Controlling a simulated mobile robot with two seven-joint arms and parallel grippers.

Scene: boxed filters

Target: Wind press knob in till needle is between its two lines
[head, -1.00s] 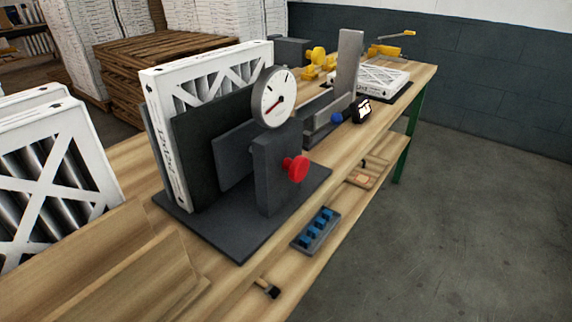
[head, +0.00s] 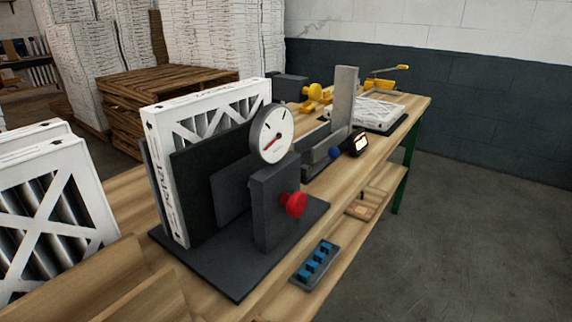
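The press (head: 275,212) stands on a dark base plate (head: 222,262) on the wooden bench. Its red knob (head: 294,204) sticks out on the right side of the block. A round white gauge (head: 272,134) with a red needle (head: 269,142) sits on top; the needle points to the lower left. Black marks show on the dial, but its two lines are too small to make out surely. A white-framed boxed filter (head: 165,175) stands upright in the press behind a dark plate (head: 208,180). Neither of my grippers is in view.
More filters (head: 55,210) stand at the left in a wooden holder. The floor at right is clear.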

